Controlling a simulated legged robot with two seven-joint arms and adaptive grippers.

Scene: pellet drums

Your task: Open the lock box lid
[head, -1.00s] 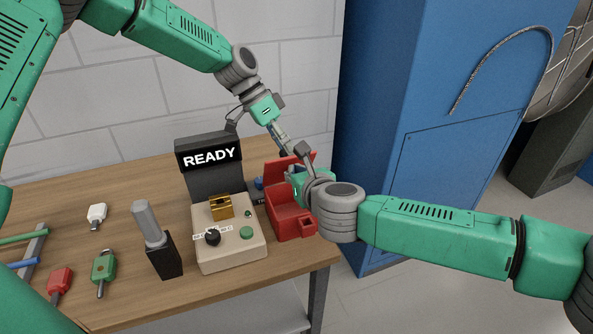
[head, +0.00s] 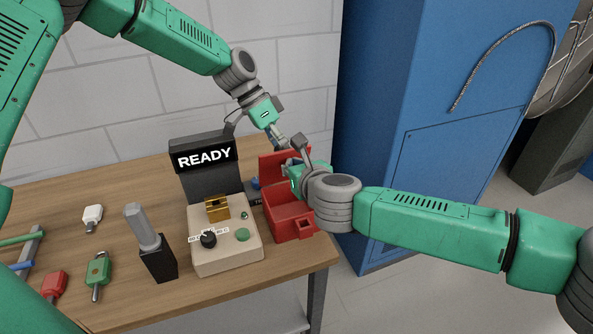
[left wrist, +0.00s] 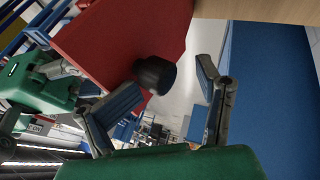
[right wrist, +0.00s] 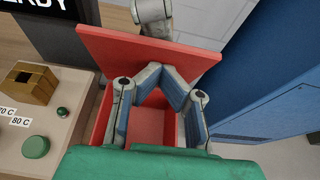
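The red lock box (head: 290,226) stands at the right end of the table, its lid (head: 271,165) raised and its inside exposed. The lid also shows in the right wrist view (right wrist: 110,46) and, close up, in the left wrist view (left wrist: 105,45). My right gripper (right wrist: 158,70) is over the open box, its fingertips together against or close to the lid's inner face. Whether they touch it is unclear. My left gripper (left wrist: 174,80) is behind the lid, fingers apart. A dark round knob (left wrist: 155,75) shows beside the lid, near its left finger.
A beige control box (head: 226,245) with a dial, green button and brass block stands left of the lock box, before the READY display (head: 205,157). A blue cabinet (head: 400,100) stands right of the table.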

